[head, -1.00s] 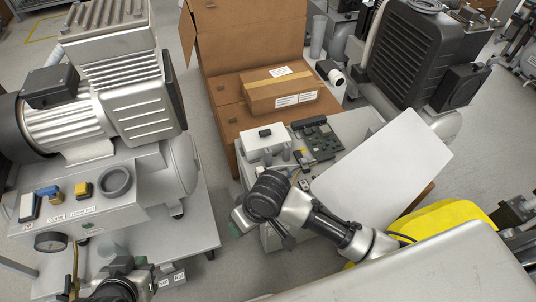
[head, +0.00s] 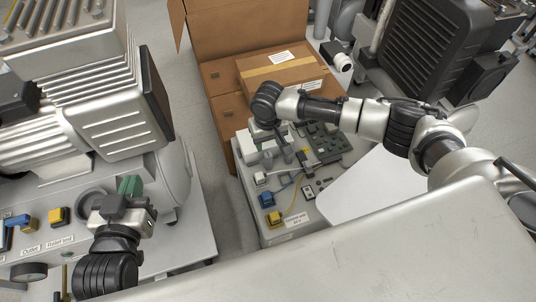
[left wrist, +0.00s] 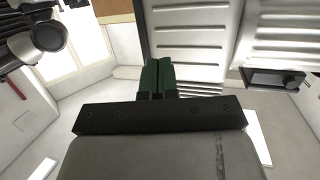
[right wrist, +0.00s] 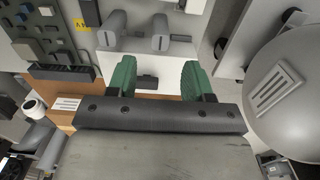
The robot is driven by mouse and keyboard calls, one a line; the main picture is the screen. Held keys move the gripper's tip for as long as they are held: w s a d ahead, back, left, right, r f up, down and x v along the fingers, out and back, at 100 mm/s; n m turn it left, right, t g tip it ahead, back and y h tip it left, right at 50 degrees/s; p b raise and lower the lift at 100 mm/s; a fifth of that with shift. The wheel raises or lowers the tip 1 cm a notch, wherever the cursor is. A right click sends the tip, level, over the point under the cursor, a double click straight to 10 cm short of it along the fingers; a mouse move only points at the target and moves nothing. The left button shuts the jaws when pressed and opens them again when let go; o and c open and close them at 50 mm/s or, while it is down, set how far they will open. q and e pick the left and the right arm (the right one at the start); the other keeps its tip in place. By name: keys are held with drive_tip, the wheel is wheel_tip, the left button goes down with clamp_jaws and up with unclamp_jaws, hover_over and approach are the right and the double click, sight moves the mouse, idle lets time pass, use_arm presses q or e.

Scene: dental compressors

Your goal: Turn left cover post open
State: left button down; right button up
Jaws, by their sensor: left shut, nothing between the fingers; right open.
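Two grey cover posts stand beside a white housing on the bench unit. I cannot tell for sure which is the left cover post. My right gripper (right wrist: 158,76) is open and empty, apart from both posts. In the head view its fingers are hidden under my wrist, above the white housing (head: 248,150); a post (head: 288,156) shows beside it. My left gripper (head: 130,186) is shut and empty in front of the left compressor; it also shows in the left wrist view (left wrist: 157,75).
A cardboard box (head: 280,75) is behind. Floor shows between the units.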

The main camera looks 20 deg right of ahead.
sight(268, 154)
wheel_tip(268, 154, down, 4)
drive_tip(key=shift+f+b, duration=0.2)
drive_tip(key=shift+b, duration=0.6)
wheel_tip(268, 154, down, 3)
drive_tip(key=shift+f+b, duration=0.1)
drive_tip(key=shift+b, duration=0.6)
use_arm(q)
wheel_tip(268, 154, up, 10)
drive_tip(key=s+d+t+h, duration=0.1)
drive_tip(key=s+t+h, duration=0.1)
drive_tip(key=t, duration=0.7)
drive_tip(key=shift+d+t+h, duration=0.15)
drive_tip(key=shift+t+h, duration=0.25)
drive_tip(key=shift+h, duration=0.2)
use_arm(e)
drive_tip(key=shift+f, duration=0.35)
drive_tip(key=c, duration=0.9)
